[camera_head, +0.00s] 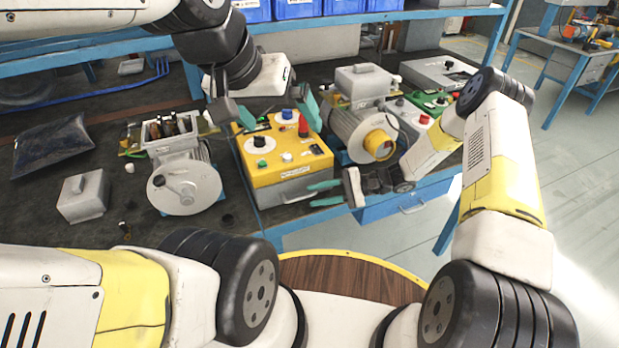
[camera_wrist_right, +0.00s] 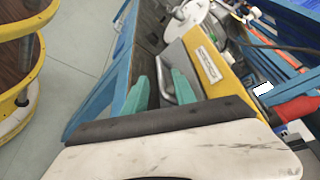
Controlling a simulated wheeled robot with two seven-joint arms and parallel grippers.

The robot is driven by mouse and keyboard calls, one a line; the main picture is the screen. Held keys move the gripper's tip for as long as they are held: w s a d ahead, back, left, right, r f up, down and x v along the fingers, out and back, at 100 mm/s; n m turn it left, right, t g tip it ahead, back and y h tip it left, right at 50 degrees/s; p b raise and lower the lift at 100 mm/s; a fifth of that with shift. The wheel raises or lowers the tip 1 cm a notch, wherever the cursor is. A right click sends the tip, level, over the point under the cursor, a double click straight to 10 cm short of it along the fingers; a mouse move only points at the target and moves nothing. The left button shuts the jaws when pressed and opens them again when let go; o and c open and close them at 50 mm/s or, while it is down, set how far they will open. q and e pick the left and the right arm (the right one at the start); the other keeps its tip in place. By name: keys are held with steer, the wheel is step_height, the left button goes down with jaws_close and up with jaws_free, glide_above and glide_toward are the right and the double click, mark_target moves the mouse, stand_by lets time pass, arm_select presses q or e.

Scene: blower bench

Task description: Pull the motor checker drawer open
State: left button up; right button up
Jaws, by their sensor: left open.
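The motor checker (camera_head: 286,158) is a yellow-topped box with knobs and a red button on the bench. Its grey drawer front (camera_head: 285,190) faces the bench's front edge and looks closed. In the right wrist view, the silver drawer handle (camera_wrist_right: 166,82) shows between the teal fingers of my right gripper (camera_wrist_right: 160,92), which are apart. In the head view, my right gripper (camera_head: 326,192) points left at the drawer front; contact with the handle cannot be told. My left gripper (camera_head: 280,112) is open and empty above the checker's top.
A motor with a round grey face (camera_head: 184,187) stands left of the checker, and another with a yellow ring (camera_head: 370,135) stands right. A grey block (camera_head: 84,195) and a black bag (camera_head: 53,145) lie farther left. A blue bench drawer (camera_head: 408,198) is below at right.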

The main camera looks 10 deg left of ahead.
mark_target(305, 197)
steer(key=x, duration=0.5)
steer(key=shift+a, duration=0.1)
jaws_close()
stand_by(1.3)
